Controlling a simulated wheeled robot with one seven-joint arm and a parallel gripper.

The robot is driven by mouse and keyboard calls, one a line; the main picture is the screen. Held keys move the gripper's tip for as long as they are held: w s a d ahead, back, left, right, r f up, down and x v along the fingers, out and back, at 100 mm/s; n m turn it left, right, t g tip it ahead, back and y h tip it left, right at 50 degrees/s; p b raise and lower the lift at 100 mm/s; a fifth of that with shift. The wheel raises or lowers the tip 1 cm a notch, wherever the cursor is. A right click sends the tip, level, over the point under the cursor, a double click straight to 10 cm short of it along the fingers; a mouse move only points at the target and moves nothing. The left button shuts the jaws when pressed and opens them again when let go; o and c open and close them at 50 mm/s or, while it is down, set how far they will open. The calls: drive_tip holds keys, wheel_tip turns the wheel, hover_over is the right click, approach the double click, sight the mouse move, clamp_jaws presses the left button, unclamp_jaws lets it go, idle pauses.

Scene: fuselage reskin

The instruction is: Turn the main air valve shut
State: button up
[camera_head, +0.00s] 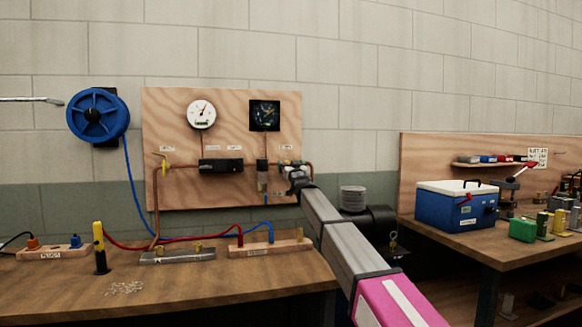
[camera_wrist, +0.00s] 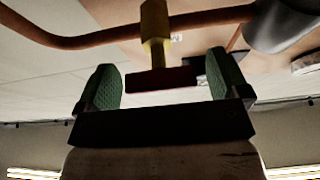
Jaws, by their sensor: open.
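A brass-yellow valve body (camera_wrist: 155,22) sits on a copper pipe (camera_wrist: 75,42) at the top of the wrist view. Its stem leads to a dark red handle (camera_wrist: 148,80). My gripper (camera_wrist: 162,62) is open, with one green-padded finger on each side of the handle. Gaps show between the handle's ends and both pads in this view; the depth is hard to tell. In the head view my gripper (camera_head: 292,178) is at the right end of the wooden panel's pipework, and it largely hides the valve there. A brass fitting (camera_head: 163,163) is on the pipe's left end.
The wooden panel (camera_head: 180,110) carries a white gauge (camera_head: 201,112) and a black gauge (camera_head: 264,115). A blue hose reel (camera_head: 97,115) hangs left. The left bench (camera_head: 190,290) and right bench (camera_head: 465,243) stand below. A blue cooler (camera_head: 456,206) sits right.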

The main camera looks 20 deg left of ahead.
drive_tip(key=c, duration=0.9)
drive_tip(key=shift+c, duration=0.2)
drive_tip(key=shift+m+h, duration=0.4)
drive_tip(key=shift+m, duration=0.3)
drive_tip(key=shift+m+t+h, duration=0.3)
drive_tip(key=shift+m+h, duration=0.3)
drive_tip(key=shift+m, duration=0.7)
drive_tip(key=shift+m+t+h, duration=0.3)
drive_tip(key=shift+m+h, duration=0.3)
drive_tip(key=shift+m, duration=0.7)
drive_tip(key=m+h, duration=0.1)
drive_tip(key=m, duration=0.2)
drive_tip(key=m+h, duration=0.2)
drive_tip(key=m, duration=0.1)
drive_tip(key=m+h, duration=0.1)
drive_tip(key=m, duration=0.1)
drive_tip(key=m+g+h, duration=0.1)
drive_tip(key=m, duration=0.2)
drive_tip(key=shift+m, duration=0.3)
drive_tip(key=m+g, duration=0.1)
drive_tip(key=m, duration=0.3)
drive_tip(key=shift+g+h, duration=0.3)
drive_tip(key=shift+g, duration=0.1)
